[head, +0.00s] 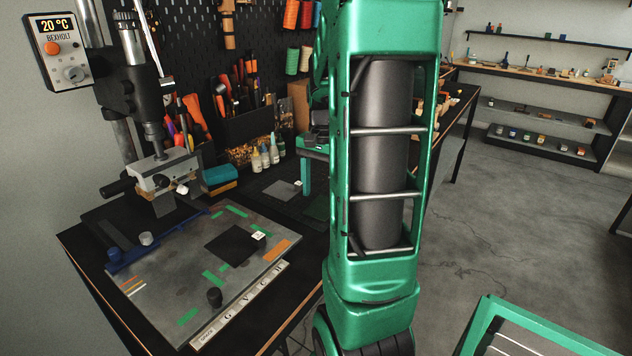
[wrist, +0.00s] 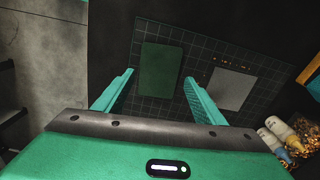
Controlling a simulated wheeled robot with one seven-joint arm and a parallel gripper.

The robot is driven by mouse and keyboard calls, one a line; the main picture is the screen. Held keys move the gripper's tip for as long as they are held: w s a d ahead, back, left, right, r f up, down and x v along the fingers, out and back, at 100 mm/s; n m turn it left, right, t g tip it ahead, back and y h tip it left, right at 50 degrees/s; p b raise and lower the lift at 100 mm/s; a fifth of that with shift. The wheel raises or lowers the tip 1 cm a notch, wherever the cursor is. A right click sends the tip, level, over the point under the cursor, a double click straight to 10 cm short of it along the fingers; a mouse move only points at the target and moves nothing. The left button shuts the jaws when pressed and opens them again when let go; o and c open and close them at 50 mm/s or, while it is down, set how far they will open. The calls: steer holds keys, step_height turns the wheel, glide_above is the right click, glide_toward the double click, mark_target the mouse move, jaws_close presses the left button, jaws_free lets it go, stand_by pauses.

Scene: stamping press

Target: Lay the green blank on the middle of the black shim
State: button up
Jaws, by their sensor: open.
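The green blank (wrist: 161,70) is a flat dark green rectangle lying on a gridded dark cutting mat in the wrist view. The gap between fingers and blank is hard to judge. The black shim (head: 229,246) is a dark square on the grey metal plate in the head view, with a small pale tag on its right corner.
A grey blank (wrist: 233,88) lies right of the green one. The press column (head: 148,120) stands behind the metal plate (head: 160,288). A dark knob (head: 214,297) and several green tape strips are on the plate. Small bottles (head: 265,157) stand behind the mat.

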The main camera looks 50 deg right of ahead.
step_height(320, 180, down, 2)
steer(key=shift+s+f, duration=0.1)
steer(key=shift+f, duration=0.1)
steer(key=c, duration=0.7)
steer(key=shift+o, duration=0.2)
steer(key=shift+r, duration=2.5)
